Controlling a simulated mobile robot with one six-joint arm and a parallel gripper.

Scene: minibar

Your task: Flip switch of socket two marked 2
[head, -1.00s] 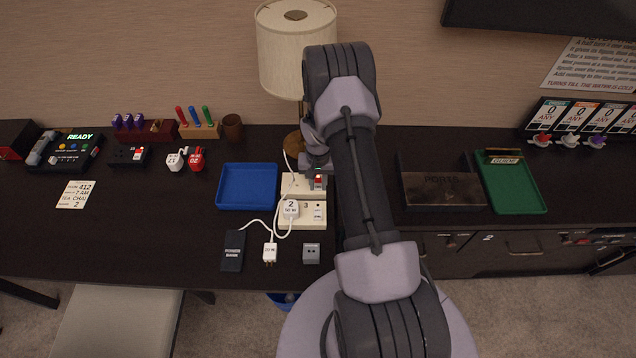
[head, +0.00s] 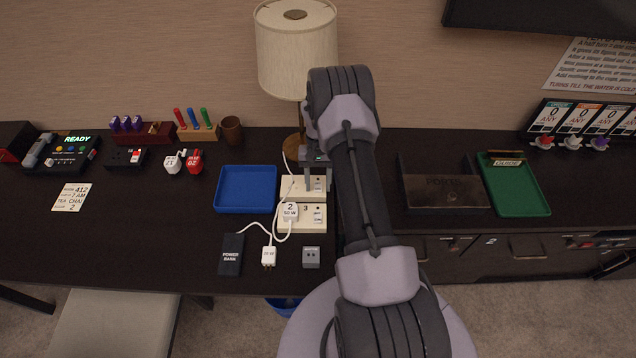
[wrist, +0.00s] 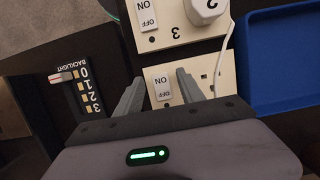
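My gripper (head: 318,178) is over the upper cream socket plate (head: 289,187) on the desk. In the wrist view my gripper (wrist: 160,76) is open, with its two fingers apart on either side of a white ON/OFF switch (wrist: 163,89) on that plate (wrist: 203,66). I cannot tell if the fingers touch it, and no number on this plate is readable. The lower plate (head: 303,228), also in the wrist view (wrist: 175,32), is marked 3 and has its own ON/OFF switch (wrist: 146,15). A white plug (head: 290,211) marked 2, 50 W sits on it.
A blue tray (head: 246,190) lies left of the plates, and a lamp (head: 296,50) stands behind them. A power bank (head: 231,255), a white plug (head: 268,256) and a grey adapter (head: 311,258) lie in front. A BACKLIGHT dial panel (wrist: 78,88) shows in the wrist view.

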